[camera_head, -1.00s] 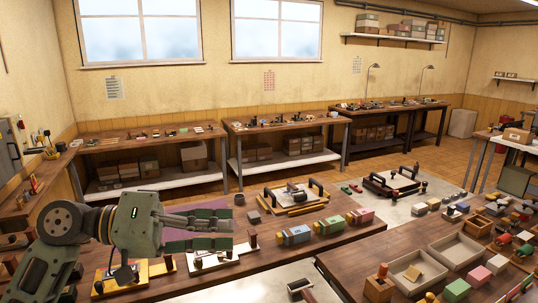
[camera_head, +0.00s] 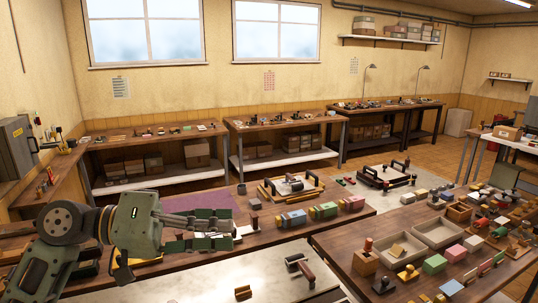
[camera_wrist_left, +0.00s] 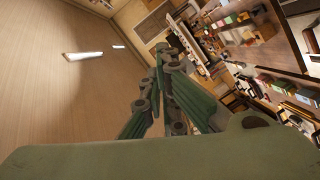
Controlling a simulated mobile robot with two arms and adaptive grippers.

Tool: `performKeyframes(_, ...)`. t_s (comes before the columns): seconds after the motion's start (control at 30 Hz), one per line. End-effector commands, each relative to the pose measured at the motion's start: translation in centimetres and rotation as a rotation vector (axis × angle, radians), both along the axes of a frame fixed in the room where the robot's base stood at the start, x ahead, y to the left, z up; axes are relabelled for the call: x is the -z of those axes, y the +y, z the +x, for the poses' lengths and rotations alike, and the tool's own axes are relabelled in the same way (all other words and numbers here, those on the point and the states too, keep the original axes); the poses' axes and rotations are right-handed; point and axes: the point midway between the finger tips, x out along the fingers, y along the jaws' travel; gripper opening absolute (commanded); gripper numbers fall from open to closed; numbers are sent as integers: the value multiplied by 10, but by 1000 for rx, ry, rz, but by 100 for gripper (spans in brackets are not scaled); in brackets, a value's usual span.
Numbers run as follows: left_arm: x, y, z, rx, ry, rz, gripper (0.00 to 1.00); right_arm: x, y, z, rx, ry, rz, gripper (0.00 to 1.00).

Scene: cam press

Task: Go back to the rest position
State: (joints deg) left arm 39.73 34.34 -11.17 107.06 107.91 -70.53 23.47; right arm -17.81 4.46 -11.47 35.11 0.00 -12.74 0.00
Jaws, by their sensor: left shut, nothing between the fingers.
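My left gripper (camera_head: 232,233) reaches in from the left above the near wooden bench, its fingers pointing right. Its jaws are shut and empty. It also shows in the left wrist view (camera_wrist_left: 172,62), tilted, with the ceiling and the room beyond it. The gripper hides part of the purple mat (camera_head: 205,205) and part of the bench behind it. My right gripper is not in view.
Open trays (camera_head: 437,232) and small parts crowd the right bench. A pale surface (camera_head: 215,275) lies in front.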

Motion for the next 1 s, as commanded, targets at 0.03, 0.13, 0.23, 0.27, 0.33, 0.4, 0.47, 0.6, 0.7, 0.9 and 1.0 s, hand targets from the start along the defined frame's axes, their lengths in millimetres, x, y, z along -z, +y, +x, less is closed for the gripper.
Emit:
performKeyframes(0.03,0,0,0,0,0,0,0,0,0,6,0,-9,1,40)
performKeyframes(0.13,16,-3,0,-8,-2,24,0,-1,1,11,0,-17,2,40)
performKeyframes(0.23,33,-6,0,-19,-5,53,0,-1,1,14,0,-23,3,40)
performKeyframes(0.27,38,-7,0,-22,-7,63,0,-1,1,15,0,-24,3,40)
performKeyframes(0.33,52,-9,-1,-31,-9,89,0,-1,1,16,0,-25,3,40)
performKeyframes(0.4,69,-12,-2,-40,-12,117,0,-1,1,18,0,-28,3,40)
performKeyframes(0.47,85,-14,-4,-51,-17,145,0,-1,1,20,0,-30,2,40)
performKeyframes(0.6,131,-18,-10,-79,-27,233,0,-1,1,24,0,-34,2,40)
performKeyframes(0.7,172,-20,-19,-103,-35,314,0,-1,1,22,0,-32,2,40)
performKeyframes(0.9,283,-11,-62,-182,-41,572,0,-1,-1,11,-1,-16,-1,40)
performKeyframes(1.0,333,7,-95,-229,-33,734,0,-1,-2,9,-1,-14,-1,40)
